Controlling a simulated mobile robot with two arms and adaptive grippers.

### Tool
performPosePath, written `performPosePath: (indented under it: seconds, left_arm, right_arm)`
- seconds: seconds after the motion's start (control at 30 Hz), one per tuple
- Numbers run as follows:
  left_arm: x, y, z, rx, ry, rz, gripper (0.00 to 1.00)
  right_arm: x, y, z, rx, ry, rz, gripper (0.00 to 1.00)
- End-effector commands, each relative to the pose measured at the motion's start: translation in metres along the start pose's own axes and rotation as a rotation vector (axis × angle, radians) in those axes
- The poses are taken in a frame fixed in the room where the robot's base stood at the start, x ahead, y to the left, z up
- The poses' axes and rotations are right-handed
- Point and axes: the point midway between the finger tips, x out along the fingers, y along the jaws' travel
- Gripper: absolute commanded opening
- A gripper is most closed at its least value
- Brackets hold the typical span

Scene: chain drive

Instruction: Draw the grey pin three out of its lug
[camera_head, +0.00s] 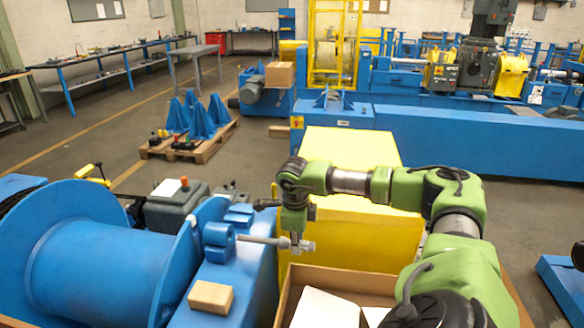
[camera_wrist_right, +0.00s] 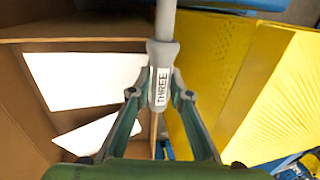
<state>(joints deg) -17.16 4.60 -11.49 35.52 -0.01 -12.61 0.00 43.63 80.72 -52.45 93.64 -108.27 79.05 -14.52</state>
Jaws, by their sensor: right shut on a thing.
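The grey pin three (camera_head: 262,241) lies roughly level, with its shaft running from the blue lug (camera_head: 218,236) out to the right. Its thicker grey head bears a white label reading THREE in the right wrist view (camera_wrist_right: 162,62). My right gripper (camera_head: 299,243) is shut on that head, with one finger on each side of it in the wrist view. The shaft's far end meets the lug; how deep it sits inside is hidden. My left gripper is not in view.
A blue cable drum (camera_head: 95,255) stands left of the lug. A wooden block (camera_head: 211,297) lies on the blue frame in front. An open cardboard box (camera_head: 283,296) with white sheets is below my right gripper, and a yellow housing (camera_head: 350,145) stands behind it.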

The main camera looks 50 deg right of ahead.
Motion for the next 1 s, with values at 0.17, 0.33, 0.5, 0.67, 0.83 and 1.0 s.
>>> performPosePath:
  seconds: [0.17, 0.33, 0.5, 0.67, 0.83, 1.0]
  left_arm:
    - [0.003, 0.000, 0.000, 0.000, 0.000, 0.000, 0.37]
    - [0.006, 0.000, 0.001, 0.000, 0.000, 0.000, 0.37]
    - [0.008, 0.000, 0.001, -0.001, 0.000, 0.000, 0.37]
    - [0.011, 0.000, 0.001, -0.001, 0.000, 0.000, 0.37]
    - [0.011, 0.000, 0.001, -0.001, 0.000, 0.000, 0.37]
    - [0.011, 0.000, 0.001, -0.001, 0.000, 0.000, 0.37]
  right_arm:
    - [-0.001, -0.001, -0.009, 0.001, -0.001, -0.002, 0.00]
    - [0.000, -0.001, -0.018, 0.001, -0.001, -0.003, 0.00]
    - [0.000, -0.001, -0.026, 0.001, 0.000, -0.002, 0.00]
    - [-0.001, -0.001, -0.033, 0.001, -0.002, -0.003, 0.00]
    - [-0.001, -0.001, -0.036, 0.001, -0.002, -0.002, 0.00]
    - [-0.002, -0.001, -0.036, 0.001, -0.002, -0.002, 0.00]
